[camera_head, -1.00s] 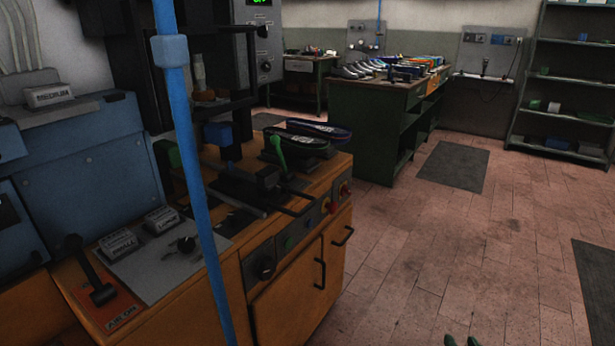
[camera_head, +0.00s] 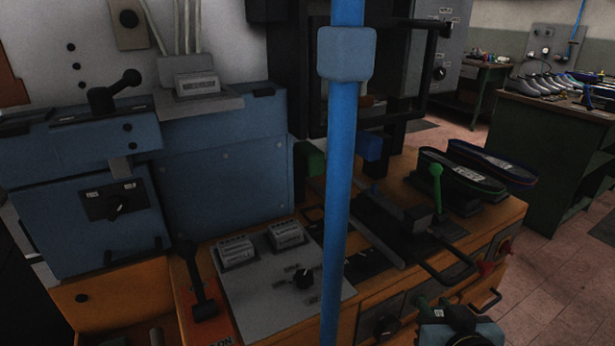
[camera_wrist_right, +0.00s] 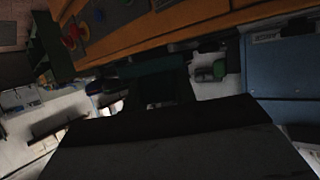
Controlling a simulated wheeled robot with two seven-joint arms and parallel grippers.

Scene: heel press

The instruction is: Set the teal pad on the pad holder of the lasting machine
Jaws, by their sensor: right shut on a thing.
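My right gripper (camera_head: 448,314) shows at the bottom right edge of the head view, low in front of the orange cabinet. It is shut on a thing. In the right wrist view a dark teal block, seemingly the teal pad (camera_wrist_right: 158,74), sits just beyond the dark gripper body; the finger contact is too dark to make out. The lasting machine has a blue housing (camera_head: 222,185) on an orange bench, with a dark frame behind the blue post. I cannot clearly make out its pad holder. My left gripper is out of view.
A blue vertical post (camera_head: 338,220) crosses the head view. A green-knobbed lever (camera_head: 436,185), a black handle bar (camera_head: 450,272) and two dark shoe soles (camera_head: 462,172) are on the bench's right part. A green workbench (camera_head: 540,160) stands behind; floor between is clear.

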